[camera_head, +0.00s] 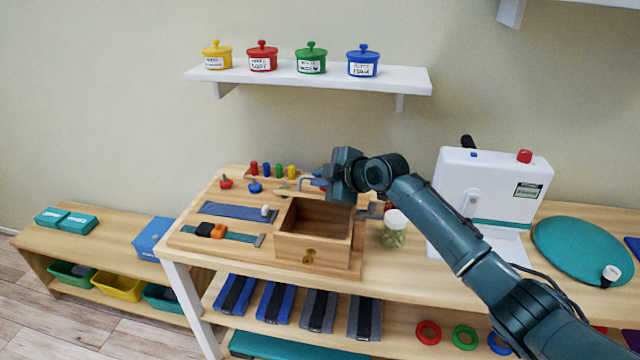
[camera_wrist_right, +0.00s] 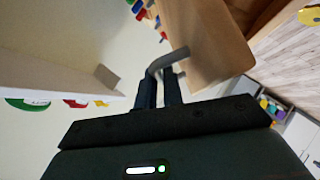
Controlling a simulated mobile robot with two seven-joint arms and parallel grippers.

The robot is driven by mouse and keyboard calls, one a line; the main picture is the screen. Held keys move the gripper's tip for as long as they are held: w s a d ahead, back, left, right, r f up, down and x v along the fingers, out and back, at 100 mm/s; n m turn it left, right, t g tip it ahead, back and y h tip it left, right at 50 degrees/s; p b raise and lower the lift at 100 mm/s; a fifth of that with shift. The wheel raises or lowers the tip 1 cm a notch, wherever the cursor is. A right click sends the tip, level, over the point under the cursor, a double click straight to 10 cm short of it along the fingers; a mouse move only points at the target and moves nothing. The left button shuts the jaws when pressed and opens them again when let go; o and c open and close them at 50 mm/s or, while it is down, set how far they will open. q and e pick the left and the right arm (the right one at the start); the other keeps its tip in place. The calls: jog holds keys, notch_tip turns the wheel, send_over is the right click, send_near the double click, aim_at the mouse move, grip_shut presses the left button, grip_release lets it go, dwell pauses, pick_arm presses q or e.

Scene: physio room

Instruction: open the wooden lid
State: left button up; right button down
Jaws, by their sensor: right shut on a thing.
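The wooden box (camera_head: 302,251) stands on the workbench board with its top uncovered and its inside showing. A round brass fitting is on its front. My right gripper (camera_head: 325,181) is above the back of the box. In the right wrist view, the right gripper (camera_wrist_right: 158,88) is shut on a grey bent metal handle (camera_wrist_right: 168,60). A broad wooden panel (camera_wrist_right: 208,40), likely the lid, lies right beside that handle. In the head view the lid is mostly hidden behind my gripper, and its exact tilt cannot be told. My left gripper is not in view.
A glass jar (camera_head: 394,232) stands just right of the box, under my right arm. A white device (camera_head: 490,190) stands further right. A wall shelf (camera_head: 300,77) with several coloured pots is above.

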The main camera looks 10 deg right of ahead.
jog(key=shift+w+r, duration=0.1)
dwell(0.4)
jog(key=c, duration=1.8)
grip_release()
jog(key=shift+d, duration=0.1)
jog(key=b+v, duration=0.1)
jog(key=v, duration=1.2)
jog(key=shift+d, duration=0.1)
